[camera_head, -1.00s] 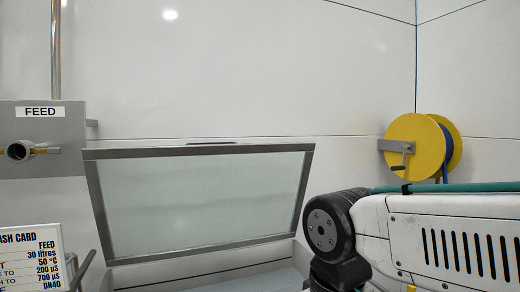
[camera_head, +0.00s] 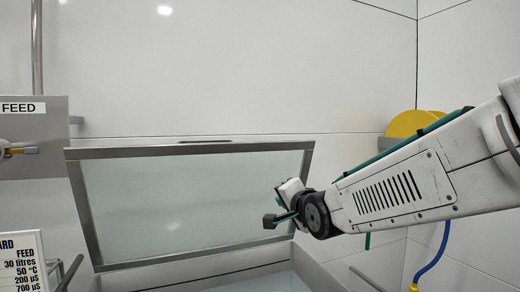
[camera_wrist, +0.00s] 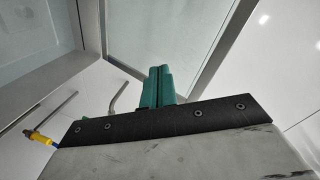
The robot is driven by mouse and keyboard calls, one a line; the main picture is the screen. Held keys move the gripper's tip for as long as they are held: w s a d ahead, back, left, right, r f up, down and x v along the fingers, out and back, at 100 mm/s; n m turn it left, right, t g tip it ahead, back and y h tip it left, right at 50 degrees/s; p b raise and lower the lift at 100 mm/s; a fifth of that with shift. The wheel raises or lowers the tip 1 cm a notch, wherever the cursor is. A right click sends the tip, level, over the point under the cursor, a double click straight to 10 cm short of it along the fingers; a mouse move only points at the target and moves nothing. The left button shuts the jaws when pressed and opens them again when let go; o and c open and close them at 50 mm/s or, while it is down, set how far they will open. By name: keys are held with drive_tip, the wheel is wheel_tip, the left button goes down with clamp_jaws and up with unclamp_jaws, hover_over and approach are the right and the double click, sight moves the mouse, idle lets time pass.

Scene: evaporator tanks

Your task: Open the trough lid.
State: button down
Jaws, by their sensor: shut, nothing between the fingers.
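The trough lid (camera_head: 190,200) is a pale translucent panel in a grey metal frame. In the head view it stands raised and tilted up behind the trough (camera_head: 313,272), whose rim and pale inside show at the bottom. A small dark handle piece (camera_head: 205,141) sits on the lid's top edge. My gripper (camera_wrist: 158,87) shows in the wrist view as two green fingers pressed together, with nothing between them. In the head view my wrist is in front of the lid's right part. I cannot tell whether it touches the lid.
A grey panel marked FEED (camera_head: 30,135) with a pipe fitting is at the left, above a white printed card (camera_head: 22,262). A yellow hose reel (camera_head: 408,124) hangs on the right wall, partly behind my arm. A blue hose (camera_head: 436,254) hangs below it.

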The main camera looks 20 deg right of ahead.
drive_tip(key=w+r+m+t, duration=0.5)
drive_tip(key=r+t, duration=0.1)
drive_tip(key=r, duration=0.1)
approach(256, 144)
drive_tip(key=shift+y, duration=0.4)
drive_tip(key=x, duration=0.7)
drive_tip(key=shift+s+d, duration=0.1)
drive_tip(key=shift+d, duration=0.1)
